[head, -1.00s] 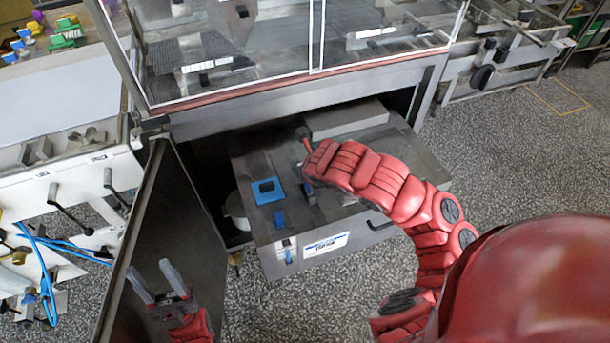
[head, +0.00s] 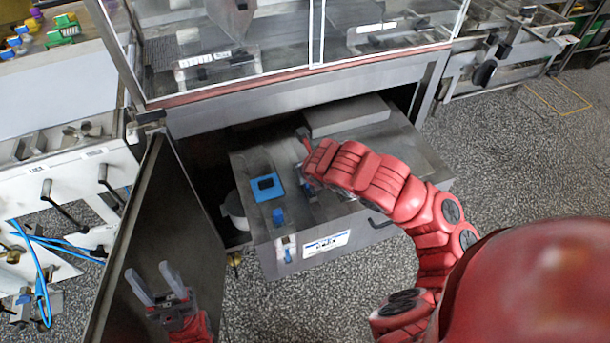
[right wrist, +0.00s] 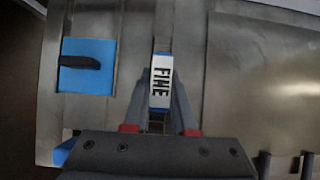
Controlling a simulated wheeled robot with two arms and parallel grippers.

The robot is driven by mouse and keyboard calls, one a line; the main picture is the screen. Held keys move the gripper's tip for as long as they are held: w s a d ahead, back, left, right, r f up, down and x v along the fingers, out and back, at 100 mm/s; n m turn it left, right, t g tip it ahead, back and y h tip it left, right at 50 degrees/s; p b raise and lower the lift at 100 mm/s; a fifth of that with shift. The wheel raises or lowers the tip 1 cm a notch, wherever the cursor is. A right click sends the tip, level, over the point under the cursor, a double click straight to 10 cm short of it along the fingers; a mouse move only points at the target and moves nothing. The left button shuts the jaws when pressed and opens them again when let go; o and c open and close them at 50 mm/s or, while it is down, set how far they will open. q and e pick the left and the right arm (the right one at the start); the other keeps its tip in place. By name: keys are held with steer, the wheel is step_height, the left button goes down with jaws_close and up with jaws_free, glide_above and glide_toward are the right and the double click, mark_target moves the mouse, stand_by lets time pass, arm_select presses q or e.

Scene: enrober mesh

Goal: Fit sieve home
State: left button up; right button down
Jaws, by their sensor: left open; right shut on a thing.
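In the right wrist view, a blue-edged tab with a white FINE label (right wrist: 162,82) sits between the fingers of my right gripper (right wrist: 160,95), which is shut on it. I take it as the sieve's grip; the rest of the sieve is not clear. In the head view my right arm reaches over the grey metal unit (head: 400,158) under the glazed cabinet, and hides its gripper's fingertips and most of the tab. My left gripper (head: 155,284) is open and empty, in front of the open door at lower left.
A blue square with a dark middle (head: 267,187) lies on the unit's top, left of my right gripper; it also shows in the right wrist view (right wrist: 87,80). The open cabinet door (head: 150,230) stands at left. A white round container (head: 235,210) is beside the unit. Floor at right is clear.

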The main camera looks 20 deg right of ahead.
steer(key=shift+s+f, duration=0.15)
steer(key=shift+f, duration=0.15)
steer(key=c, duration=0.8)
jaws_free()
steer(key=shift+o, duration=0.8)
steer(key=shift+s, duration=0.1)
steer(key=v, duration=0.3)
steer(key=shift+w+r, duration=0.15)
steer(key=shift+w, duration=0.1)
steer(key=p+v, duration=1.4)
steer(key=p, duration=1.4)
steer(key=shift+s+d+r, duration=0.15)
steer(key=shift+r, duration=0.1)
